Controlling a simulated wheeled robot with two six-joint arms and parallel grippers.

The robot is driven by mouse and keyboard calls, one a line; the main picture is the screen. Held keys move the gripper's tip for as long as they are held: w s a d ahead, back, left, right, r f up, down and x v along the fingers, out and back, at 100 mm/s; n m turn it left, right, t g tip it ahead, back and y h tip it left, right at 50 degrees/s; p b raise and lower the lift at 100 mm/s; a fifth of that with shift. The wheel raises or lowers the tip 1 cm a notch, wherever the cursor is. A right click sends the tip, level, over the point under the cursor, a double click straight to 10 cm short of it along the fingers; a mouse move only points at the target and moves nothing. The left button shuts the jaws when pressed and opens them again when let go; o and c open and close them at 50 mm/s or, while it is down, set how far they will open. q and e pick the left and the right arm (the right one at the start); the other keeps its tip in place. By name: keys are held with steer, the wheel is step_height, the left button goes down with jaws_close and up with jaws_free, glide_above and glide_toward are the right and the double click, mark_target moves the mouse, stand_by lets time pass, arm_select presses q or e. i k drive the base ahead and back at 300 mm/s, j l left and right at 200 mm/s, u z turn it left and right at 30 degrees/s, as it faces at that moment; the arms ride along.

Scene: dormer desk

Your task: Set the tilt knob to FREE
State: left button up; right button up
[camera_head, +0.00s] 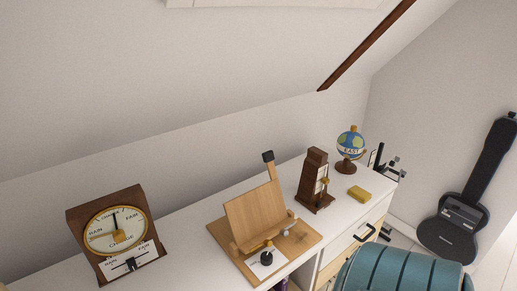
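A wooden tilting stand (262,212) sits on the white desk at the middle, its board leaning back. A black knob (267,247) stands at its front over a white label plate (262,266); I take it for the tilt knob. The plate's lettering is too small to read, so its setting cannot be told. A small grey knob (290,217) shows at the stand's right side, and a black-topped wooden post (268,158) rises behind the board. Neither of my grippers can be made out in this view.
A wooden weather dial (116,233) stands at left on the white desk (190,248). A dark wooden upright device (314,180), yellow block (359,194) and small globe (350,145) stand at right. A teal rounded object (402,270) is in front; a black guitar-shaped case (455,222) is beyond.

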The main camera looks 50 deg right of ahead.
mark_target(266, 257)
steer(key=z, duration=0.5)
steer(key=k+l+z, duration=0.1)
steer(key=z, duration=0.4)
steer(key=l+z, duration=0.15)
steer(key=z, duration=0.35)
